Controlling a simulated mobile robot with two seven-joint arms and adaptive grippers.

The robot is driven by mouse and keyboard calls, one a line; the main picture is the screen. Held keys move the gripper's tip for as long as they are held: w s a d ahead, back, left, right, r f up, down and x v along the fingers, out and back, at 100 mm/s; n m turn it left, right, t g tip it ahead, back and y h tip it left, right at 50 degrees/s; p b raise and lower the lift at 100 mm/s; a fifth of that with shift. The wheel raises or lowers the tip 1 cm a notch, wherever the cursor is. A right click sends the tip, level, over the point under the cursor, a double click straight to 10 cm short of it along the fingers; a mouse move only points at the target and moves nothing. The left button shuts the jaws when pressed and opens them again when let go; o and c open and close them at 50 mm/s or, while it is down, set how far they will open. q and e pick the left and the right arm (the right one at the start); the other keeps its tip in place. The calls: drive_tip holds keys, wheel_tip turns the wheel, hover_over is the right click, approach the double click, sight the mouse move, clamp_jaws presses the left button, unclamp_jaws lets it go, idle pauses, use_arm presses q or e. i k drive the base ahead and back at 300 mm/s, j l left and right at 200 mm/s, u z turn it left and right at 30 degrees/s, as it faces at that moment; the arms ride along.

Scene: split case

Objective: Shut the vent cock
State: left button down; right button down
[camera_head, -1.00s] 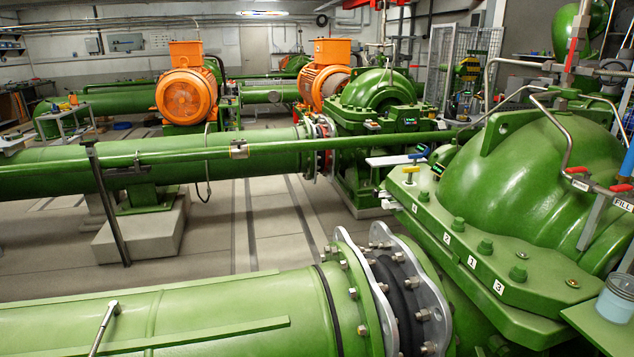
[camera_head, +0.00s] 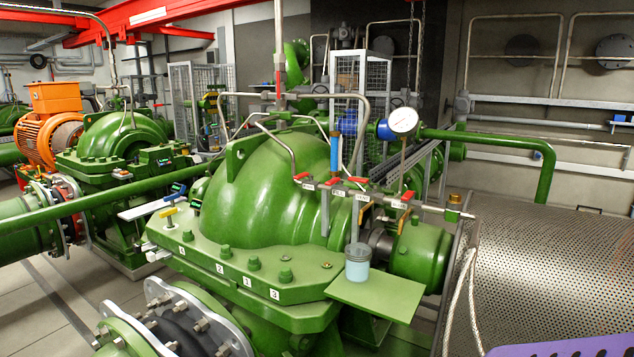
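Small cocks with red handles sit in a row on a thin pipe manifold in front of the green pump casing (camera_head: 265,195), right of the picture's middle. Red handles show at the left end (camera_head: 302,176), near the middle (camera_head: 357,180) and at the right (camera_head: 407,196). Neither of my grippers is in view.
A cup of pale blue liquid (camera_head: 357,262) stands on a green shelf (camera_head: 385,297) below the manifold. A pressure gauge (camera_head: 403,121) stands above it. A perforated metal guard (camera_head: 560,265) fills the right. A purple slotted piece (camera_head: 530,348) shows at the bottom right corner.

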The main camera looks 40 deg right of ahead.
sight(354, 180)
drive_tip(key=k+j+z, duration=0.1)
drive_tip(key=z, duration=1.4)
drive_tip(key=i+j, duration=0.3)
drive_tip(key=j, duration=0.15)
drive_tip(key=u, duration=0.05)
